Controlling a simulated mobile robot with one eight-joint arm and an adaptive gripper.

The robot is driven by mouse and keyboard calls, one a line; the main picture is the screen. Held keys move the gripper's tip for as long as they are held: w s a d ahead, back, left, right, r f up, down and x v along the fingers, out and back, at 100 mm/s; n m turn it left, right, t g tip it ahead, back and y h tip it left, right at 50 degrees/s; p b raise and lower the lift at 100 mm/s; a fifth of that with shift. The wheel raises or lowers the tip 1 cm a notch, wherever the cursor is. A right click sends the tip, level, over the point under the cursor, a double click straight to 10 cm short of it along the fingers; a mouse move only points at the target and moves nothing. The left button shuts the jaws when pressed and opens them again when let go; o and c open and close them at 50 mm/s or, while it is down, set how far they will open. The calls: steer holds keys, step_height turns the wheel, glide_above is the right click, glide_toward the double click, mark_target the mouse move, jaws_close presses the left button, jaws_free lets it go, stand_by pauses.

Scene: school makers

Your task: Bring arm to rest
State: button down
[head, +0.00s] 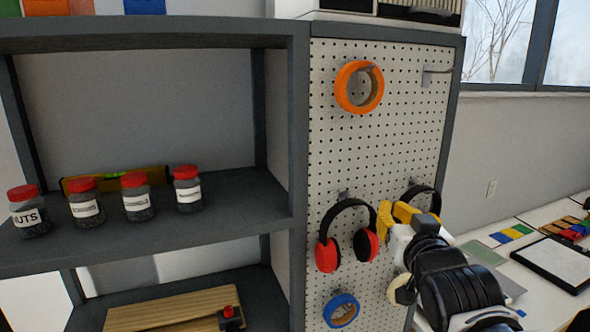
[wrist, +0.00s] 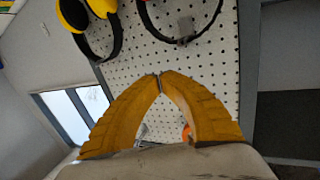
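My gripper (head: 385,219) has yellow fingers and is in front of the pegboard in the head view, just right of the red earmuffs. In the wrist view its two fingertips (wrist: 160,80) meet, and nothing shows held between them. My dark arm reaches up to it from the lower right of the head view and hides part of the pegboard's lower right.
The pegboard (head: 405,130) carries orange tape (head: 341,88), red earmuffs (head: 327,256), blue tape (head: 341,310) and partly hidden earmuffs (head: 424,190). Yellow earmuffs (wrist: 72,14) hang close by in the wrist view. Left, a shelf (head: 240,190) holds several red-lidded jars (head: 187,188). A table (head: 520,262) stands right.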

steer(key=s+f+g+b, duration=0.3)
steer(key=s+f, duration=0.3)
steer(key=f, duration=0.5)
steer(key=s+f+g+b, duration=0.3)
steer(key=s+f+b, duration=0.2)
steer(key=f, duration=0.7)
steer(key=s+f+n+g+b, duration=0.1)
steer(key=s+f+g+b, duration=0.3)
steer(key=s+f, duration=0.4)
step_height(320, 180, down, 4)
steer(key=shift+a+r+b, duration=0.1)
steer(key=shift+a+b, duration=0.15)
steer(key=shift+b, duration=0.1)
